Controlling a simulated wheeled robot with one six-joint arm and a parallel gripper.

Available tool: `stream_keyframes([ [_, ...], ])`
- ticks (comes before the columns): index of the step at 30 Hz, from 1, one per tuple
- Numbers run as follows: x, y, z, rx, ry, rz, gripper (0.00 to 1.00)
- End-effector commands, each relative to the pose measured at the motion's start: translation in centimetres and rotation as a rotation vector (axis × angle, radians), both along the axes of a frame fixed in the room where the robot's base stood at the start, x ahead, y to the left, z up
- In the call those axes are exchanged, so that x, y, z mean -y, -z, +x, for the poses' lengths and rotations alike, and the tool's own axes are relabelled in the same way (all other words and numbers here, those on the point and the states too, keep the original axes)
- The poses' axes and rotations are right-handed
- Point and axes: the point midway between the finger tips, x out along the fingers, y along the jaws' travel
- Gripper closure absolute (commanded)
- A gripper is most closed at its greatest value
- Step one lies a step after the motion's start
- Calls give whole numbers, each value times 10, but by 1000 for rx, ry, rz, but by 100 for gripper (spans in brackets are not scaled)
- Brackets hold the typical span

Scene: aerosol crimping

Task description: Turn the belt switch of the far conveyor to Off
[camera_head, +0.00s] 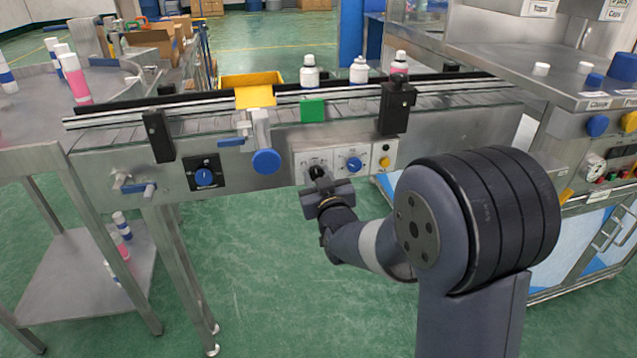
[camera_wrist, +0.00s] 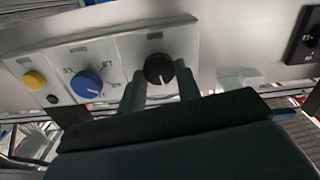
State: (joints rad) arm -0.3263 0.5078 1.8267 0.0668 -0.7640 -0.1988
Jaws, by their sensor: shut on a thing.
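A black rotary knob (camera_wrist: 158,70) sits on a pale panel (camera_head: 335,158) on the front of the conveyor (camera_head: 240,150). The panel's lettering is too small to read, so I cannot confirm that this is the belt switch. A small pale mark shows on the knob's lower part in the wrist view. My gripper (camera_head: 318,174) reaches the panel's left part in the head view. In the wrist view its two fingers (camera_wrist: 162,88) are shut on the knob, one on each side. In the head view the gripper hides most of the knob.
Beside the knob are a blue knob (camera_head: 354,164) and a yellow button (camera_head: 385,162). A blue round handle (camera_head: 266,161) and a black box with a blue knob (camera_head: 204,174) are further left. Bottles (camera_head: 309,74) stand on the belt. Open floor lies below.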

Motion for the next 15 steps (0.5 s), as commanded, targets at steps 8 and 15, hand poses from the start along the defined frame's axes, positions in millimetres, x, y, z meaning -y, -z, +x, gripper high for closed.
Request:
stream_keyframes([
  [8, -1, 4, 0, 70, 0, -230, 91],
  [15, -2, 4, 0, 127, 0, -432, 91],
])
